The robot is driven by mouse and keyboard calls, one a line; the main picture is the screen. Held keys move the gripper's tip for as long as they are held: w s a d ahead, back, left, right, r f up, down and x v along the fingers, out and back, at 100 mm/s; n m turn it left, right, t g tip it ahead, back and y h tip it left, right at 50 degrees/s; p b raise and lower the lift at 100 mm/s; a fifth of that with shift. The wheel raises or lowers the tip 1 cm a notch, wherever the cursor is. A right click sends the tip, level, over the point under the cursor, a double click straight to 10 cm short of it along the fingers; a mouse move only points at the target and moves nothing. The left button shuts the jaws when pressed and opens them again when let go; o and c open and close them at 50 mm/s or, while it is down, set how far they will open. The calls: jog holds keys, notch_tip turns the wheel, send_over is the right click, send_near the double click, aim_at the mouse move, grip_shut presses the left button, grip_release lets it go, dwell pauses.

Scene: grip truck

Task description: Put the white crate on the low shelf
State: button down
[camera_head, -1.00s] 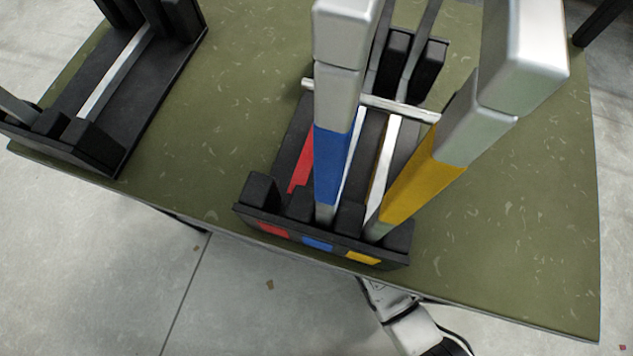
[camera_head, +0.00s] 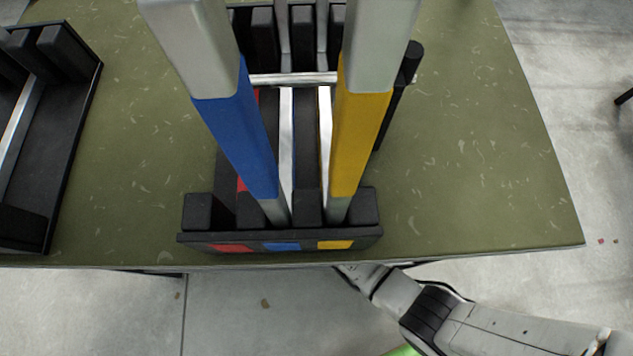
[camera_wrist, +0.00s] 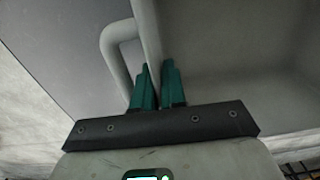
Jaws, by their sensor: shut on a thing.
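In the wrist view my gripper (camera_wrist: 157,78) has its teal fingers shut around a pale grey bent bar (camera_wrist: 150,35), like a handle. The bar stands in front of plain grey surfaces, and I cannot tell what it belongs to. I cannot make out a white crate or a low shelf in either view. In the head view my arm reaches from the lower right toward the table's near edge. Its end is hidden there, so my gripper does not show in that view.
A green speckled table (camera_head: 480,190) fills much of the head view. On it a black rack (camera_head: 195,212) holds tall posts with blue (camera_head: 235,130) and yellow (camera_head: 358,120) bands. Another black rack (camera_head: 60,140) stands at the left. Pale concrete floor (camera_head: 235,315) lies in front.

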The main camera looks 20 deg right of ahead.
jog(key=shift+w+f, duration=0.1)
jog(key=c, duration=1.2)
grip_release()
notch_tip(320, 180, up, 12)
jog(key=p, duration=0.3)
jog(key=shift+p, duration=0.4)
